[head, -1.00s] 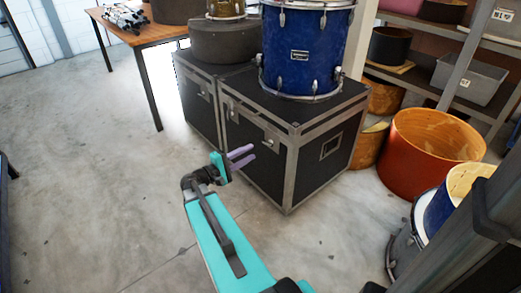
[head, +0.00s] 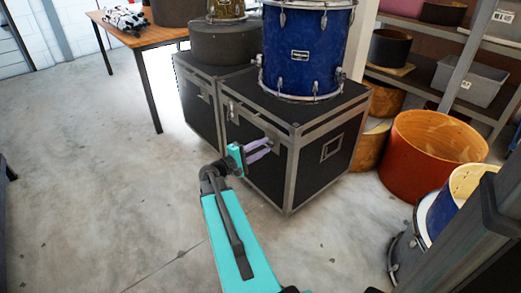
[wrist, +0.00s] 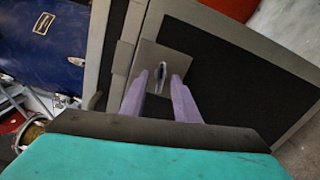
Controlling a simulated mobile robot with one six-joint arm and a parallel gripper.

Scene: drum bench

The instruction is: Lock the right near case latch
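The black flight case (head: 262,172) with metal edges stands on the floor under the blue drum. In the wrist view, its near latch (wrist: 160,76) is a small dark, upright lever on a square metal plate. My gripper (head: 268,146) has purple fingers pointing at the case's front face, close to the latch. In the wrist view, my gripper (wrist: 160,80) is open, with one fingertip on each side of the lever. I cannot tell whether the fingers touch it. In the head view, the fingers largely cover this latch.
A blue drum (head: 305,50) stands on the case. A second black case (head: 200,108) stands beside it on the left, with a drum case on it. Orange and wooden drum shells (head: 428,150) are at the right, near the shelving. The floor at the left is clear.

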